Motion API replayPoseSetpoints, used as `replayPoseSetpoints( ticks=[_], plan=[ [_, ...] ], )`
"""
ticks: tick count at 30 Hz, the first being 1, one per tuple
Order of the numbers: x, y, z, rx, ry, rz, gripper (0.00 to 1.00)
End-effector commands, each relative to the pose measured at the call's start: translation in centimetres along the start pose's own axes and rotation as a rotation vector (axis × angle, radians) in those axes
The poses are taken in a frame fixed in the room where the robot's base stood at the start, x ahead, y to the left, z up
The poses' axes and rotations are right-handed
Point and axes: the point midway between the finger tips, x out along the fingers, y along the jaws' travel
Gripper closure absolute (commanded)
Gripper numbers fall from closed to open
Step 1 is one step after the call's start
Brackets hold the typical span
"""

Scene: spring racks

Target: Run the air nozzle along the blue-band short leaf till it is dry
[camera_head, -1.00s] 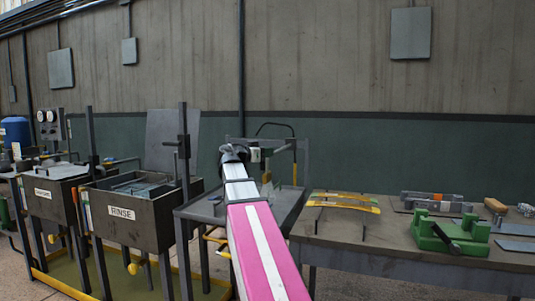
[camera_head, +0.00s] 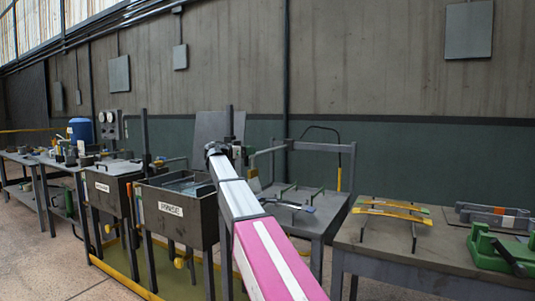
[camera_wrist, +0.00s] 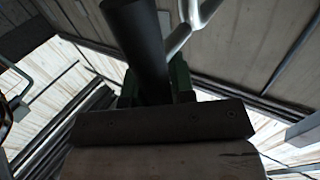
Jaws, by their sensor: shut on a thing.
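A short grey leaf with a blue band (camera_head: 308,209) at its right end lies on the grey stand table (camera_head: 330,212), just right of my arm. I cannot tell from here whether it is wet. My gripper (camera_wrist: 155,85) is shut on a dark cylindrical handle, which looks like the air nozzle (camera_wrist: 138,45); a pale metal tube shows beside it. In the head view my gripper is at the far end of my arm, left of and above the leaf, apart from it. The nozzle's tip is hidden.
The rinse tank (camera_head: 175,212) stands left of my arm, with another tank beyond it. A bench (camera_head: 375,245) at right holds yellow and green banded leaves (camera_head: 395,210) and a green clamp tool (camera_head: 497,248). A frame with a hose rises behind the stand table.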

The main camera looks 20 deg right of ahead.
Motion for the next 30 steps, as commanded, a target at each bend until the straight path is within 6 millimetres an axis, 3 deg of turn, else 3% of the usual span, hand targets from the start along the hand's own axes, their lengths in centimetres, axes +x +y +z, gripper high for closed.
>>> replayPoseSetpoints(
  ticks=[1,3,9,25,26,27,28,30],
  plan=[
    [-0.8,-1.6,-0.1,0.0,0.0,-0.002,1.0],
    [-1.6,-2.7,-0.1,0.0,0.0,-0.002,1.0],
    [-3.0,-4.7,-0.1,0.0,0.001,-0.001,1.0],
    [-3.7,-5.6,-0.1,0.0,0.001,-0.006,1.0],
    [-3.7,-5.6,-0.1,0.0,0.001,-0.006,0.71],
    [-3.7,-5.6,-0.1,0.0,0.001,-0.006,0.57],
    [-3.7,-5.6,-0.1,0.0,0.001,-0.006,0.52],
    [-3.7,-5.6,0.0,0.0,0.001,-0.004,0.52]
  ],
)
